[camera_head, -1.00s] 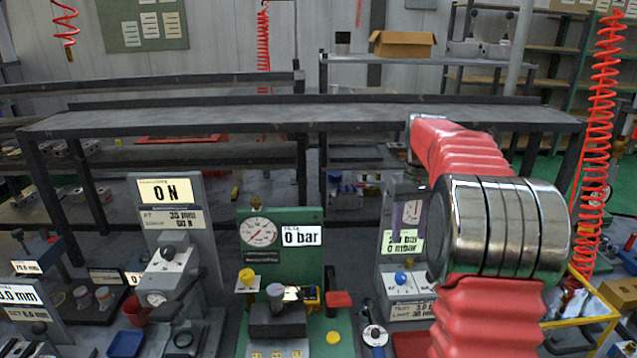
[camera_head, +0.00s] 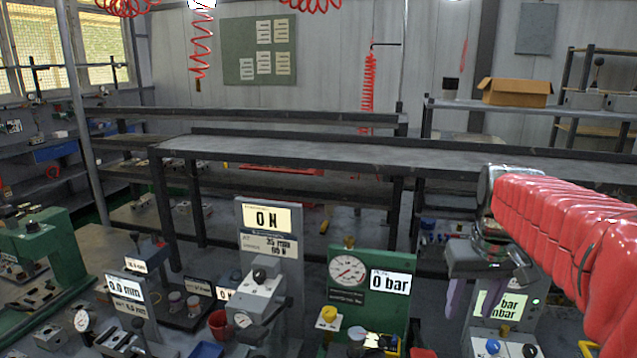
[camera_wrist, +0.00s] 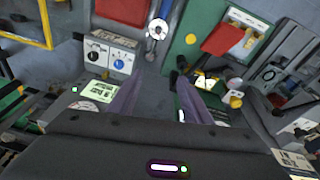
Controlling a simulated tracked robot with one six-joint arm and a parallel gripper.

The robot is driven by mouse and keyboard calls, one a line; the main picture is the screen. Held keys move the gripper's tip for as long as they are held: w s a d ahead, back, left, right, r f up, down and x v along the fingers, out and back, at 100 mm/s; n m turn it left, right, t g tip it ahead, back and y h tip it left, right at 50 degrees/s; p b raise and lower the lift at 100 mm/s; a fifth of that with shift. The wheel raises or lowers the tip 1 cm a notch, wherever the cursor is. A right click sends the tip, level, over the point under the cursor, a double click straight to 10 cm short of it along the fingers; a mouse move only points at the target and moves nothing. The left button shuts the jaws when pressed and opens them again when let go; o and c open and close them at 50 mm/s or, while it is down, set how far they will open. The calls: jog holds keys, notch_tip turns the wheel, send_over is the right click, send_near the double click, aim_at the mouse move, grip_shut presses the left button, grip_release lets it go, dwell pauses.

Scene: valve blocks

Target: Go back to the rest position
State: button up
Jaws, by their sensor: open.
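My gripper (camera_head: 465,298) hangs at the end of my red arm on the right of the head view, in front of the grey panel with the green display (camera_head: 497,304). Its two purple-grey fingers point down in that view. In the wrist view my gripper (camera_wrist: 160,80) is open, with its fingers apart and nothing between them. The panel's white box with black and blue knobs (camera_wrist: 110,54) lies ahead of the left finger. The green station (camera_wrist: 205,40) with a red block is ahead on the right.
The green gauge panel (camera_head: 346,302) reading 0 bar and the grey panel (camera_head: 270,244) reading 0 N stand left of my gripper. A red cup (camera_head: 219,323) and a green machine (camera_head: 45,240) are farther left. A long dark bench (camera_head: 330,152) runs behind.

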jog(key=s+a+f+t, duration=0.1)
jog(key=s+a+f, duration=0.1)
jog(key=s+a, duration=0.4)
jog(key=s+a+f+t, duration=0.2)
jog(key=s+a, duration=0.4)
jog(key=s, duration=0.5)
jog(key=shift+a+f+n+y, duration=0.15)
jog(key=shift+f+n+y, duration=0.2)
jog(key=shift+f, duration=0.5)
dwell(0.6)
jog(key=w+d+r+m+g, duration=0.2)
jog(key=w+d, duration=0.7)
jog(key=w, duration=0.2)
jog(key=w+d+r+m+g, duration=0.2)
jog(key=w+d+r+m, duration=0.1)
jog(key=w+d, duration=0.6)
jog(key=w+d+f+m+g, duration=0.1)
jog(key=w+d+f, duration=0.4)
jog(key=d, duration=0.4)
jog(key=shift+w+f, duration=0.15)
jog(key=shift+w, duration=0.55)
jog(key=shift+m, duration=0.25)
